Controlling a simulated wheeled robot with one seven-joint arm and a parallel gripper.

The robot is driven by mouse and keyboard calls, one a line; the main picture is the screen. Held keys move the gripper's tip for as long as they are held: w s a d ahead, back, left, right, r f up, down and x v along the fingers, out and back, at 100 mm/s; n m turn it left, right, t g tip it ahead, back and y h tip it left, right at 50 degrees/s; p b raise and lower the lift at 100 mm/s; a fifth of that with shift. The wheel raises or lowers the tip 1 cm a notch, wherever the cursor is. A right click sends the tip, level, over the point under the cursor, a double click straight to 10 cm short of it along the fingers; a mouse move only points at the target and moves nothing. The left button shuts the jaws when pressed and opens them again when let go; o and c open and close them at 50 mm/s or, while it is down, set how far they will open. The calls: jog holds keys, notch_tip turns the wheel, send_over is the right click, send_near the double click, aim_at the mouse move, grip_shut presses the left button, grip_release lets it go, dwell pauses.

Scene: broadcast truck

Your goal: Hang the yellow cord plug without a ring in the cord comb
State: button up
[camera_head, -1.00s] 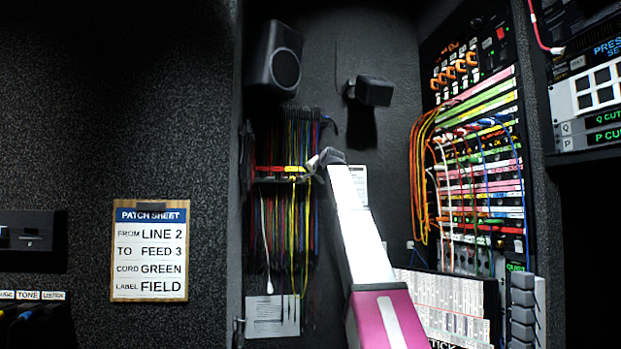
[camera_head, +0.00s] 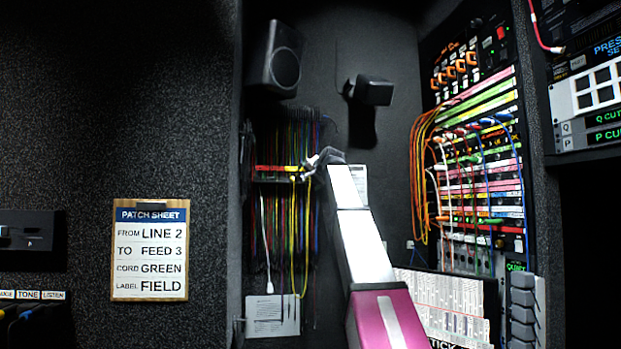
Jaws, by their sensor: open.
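The cord comb (camera_head: 268,180) is a dark bar with red and yellow strips, on the back wall left of my arm, with many cords hanging below it. A yellow cord (camera_head: 293,240) hangs from its right end in a long narrow loop. Its plug is too small and too hidden by my gripper to make out, and I cannot tell whether it has a ring or sits in a slot. My gripper (camera_head: 297,177) is open at the comb's right end, close to the top of the yellow cord. I cannot tell whether they touch.
A white cord (camera_head: 267,250) hangs left of the yellow one, above a paper notice (camera_head: 272,315). Black speakers (camera_head: 274,58) are above. A patch bay (camera_head: 475,190) with plugged cords stands right. A patch sheet (camera_head: 150,250) hangs left.

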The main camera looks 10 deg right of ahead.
jog(key=shift+s, duration=1.6)
jog(key=shift+s, duration=2.4)
